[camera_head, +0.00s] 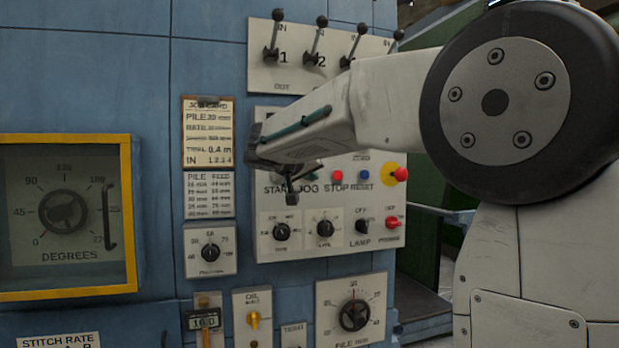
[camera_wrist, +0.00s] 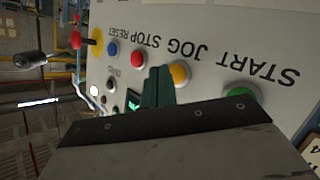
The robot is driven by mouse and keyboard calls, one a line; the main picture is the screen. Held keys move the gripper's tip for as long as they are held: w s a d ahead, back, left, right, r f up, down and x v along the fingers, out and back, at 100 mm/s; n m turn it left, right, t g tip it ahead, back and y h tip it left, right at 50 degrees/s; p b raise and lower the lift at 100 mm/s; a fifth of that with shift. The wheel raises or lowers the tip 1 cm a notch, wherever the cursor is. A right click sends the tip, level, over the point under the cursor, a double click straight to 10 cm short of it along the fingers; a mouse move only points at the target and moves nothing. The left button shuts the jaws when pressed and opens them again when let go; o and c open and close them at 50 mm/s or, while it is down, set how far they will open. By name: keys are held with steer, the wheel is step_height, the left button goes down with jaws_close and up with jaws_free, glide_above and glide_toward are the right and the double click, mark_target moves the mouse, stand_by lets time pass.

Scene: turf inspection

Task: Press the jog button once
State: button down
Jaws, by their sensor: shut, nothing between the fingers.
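The jog button is the yellow button (camera_wrist: 180,74) by the word JOG in the wrist view, where the lettering is upside down. It sits between the green start button (camera_wrist: 243,93) and the red stop button (camera_wrist: 138,59). My gripper (camera_wrist: 160,73) is shut and empty, its dark green fingers beside the yellow button and overlapping its edge in the picture. I cannot tell whether they touch it.
A blue reset button (camera_head: 364,174) and a red emergency button on yellow (camera_head: 400,174) are to the right. Levers (camera_head: 316,38) stick out above the row. Knobs (camera_head: 281,232) and a lamp switch (camera_head: 362,226) are below. A yellow-framed dial window (camera_head: 66,213) is at left.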

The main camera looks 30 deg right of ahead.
steer(key=shift+w, duration=0.15)
steer(key=shift+w+d, duration=0.15)
steer(key=shift+w, duration=0.1)
steer(key=shift+w+d, duration=0.15)
steer(key=shift+w, duration=0.35)
stand_by(0.8)
steer(key=shift+s, duration=0.15)
stand_by(0.3)
steer(key=shift+s+a, duration=0.3)
steer(key=shift+s, duration=0.45)
steer(key=shift+s, duration=0.1)
steer(key=shift+s+a, duration=0.25)
steer(key=shift+s, duration=0.5)
steer(key=shift+s+a, duration=0.2)
steer(key=shift+s, duration=0.6)
steer(key=shift+s+a, duration=0.25)
steer(key=shift+s, duration=0.5)
